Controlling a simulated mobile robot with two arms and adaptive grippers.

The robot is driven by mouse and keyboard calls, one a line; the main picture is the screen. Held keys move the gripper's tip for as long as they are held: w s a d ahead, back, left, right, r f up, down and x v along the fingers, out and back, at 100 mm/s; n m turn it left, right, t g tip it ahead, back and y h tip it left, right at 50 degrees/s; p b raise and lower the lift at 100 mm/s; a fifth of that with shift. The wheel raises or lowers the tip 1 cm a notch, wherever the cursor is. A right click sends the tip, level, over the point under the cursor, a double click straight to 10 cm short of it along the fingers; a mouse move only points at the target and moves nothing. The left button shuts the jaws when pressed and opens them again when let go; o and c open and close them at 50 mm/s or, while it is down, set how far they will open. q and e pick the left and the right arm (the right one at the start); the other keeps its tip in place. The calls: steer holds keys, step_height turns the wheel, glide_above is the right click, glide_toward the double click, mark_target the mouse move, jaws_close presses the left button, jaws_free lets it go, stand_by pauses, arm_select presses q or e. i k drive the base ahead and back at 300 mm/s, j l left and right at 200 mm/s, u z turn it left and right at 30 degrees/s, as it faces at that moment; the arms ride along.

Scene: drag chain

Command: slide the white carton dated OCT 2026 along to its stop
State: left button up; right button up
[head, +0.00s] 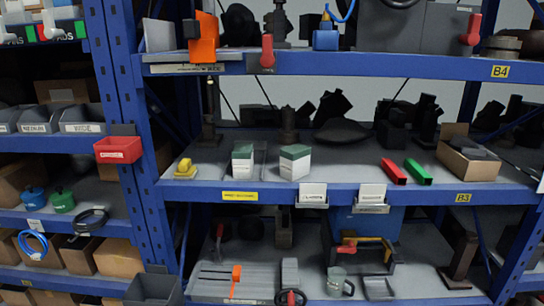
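Two white cartons with dark green tops stand upright on the middle shelf (330,182). The left carton (242,162) stands beside a thin rail or divider (261,160) on its right. The right carton (294,164) is a little larger in view and stands apart from it, with bare shelf between. Their print is too small to read, so I cannot tell which one is dated OCT 2026. I cannot make out a stop for certain. Neither of my grippers shows in the head view.
A yellow object (185,168) lies left of the cartons. A red bar (393,171) and a green bar (417,172) lie to the right, before an open cardboard box (468,160). Two white cards (312,191) (372,193) hang at the shelf's front edge. A blue post (140,130) stands left.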

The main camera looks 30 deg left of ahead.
mark_target(243, 154)
steer(key=u, duration=1.1)
